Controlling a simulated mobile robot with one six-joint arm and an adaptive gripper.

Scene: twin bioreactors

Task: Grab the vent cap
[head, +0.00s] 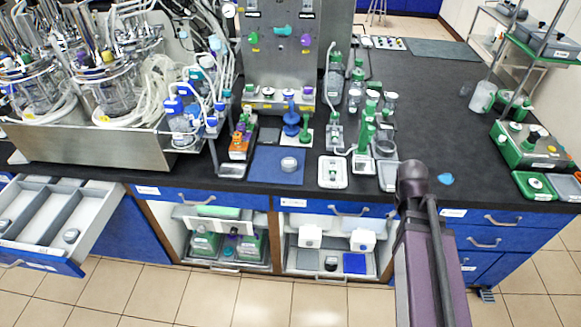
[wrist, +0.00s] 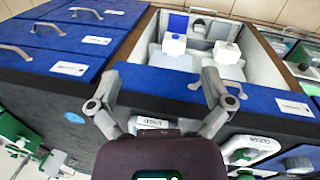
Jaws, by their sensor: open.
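My gripper (wrist: 159,78) is open in the wrist view, with nothing between its two fingers. Its fingertips overlap the blue drawer front below the bench edge. I cannot tell for sure which thing is the vent cap. A small round grey-white piece (head: 289,164) lies on the blue mat (head: 263,176) in the head view. Other small round pieces lie in the open left drawer (head: 71,236) and in the lower pull-out tray (head: 331,265). In the head view my arm stands at the bench front, and its fingers do not show.
A white labelled tray (wrist: 152,123) lies close below the fingers, and another labelled tray (wrist: 252,147) is to the right. Bottles with green caps (head: 364,135) crowd the bench middle. The dark bench top (head: 440,120) is mostly clear on the right, with a blue piece (head: 446,179) near its edge.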

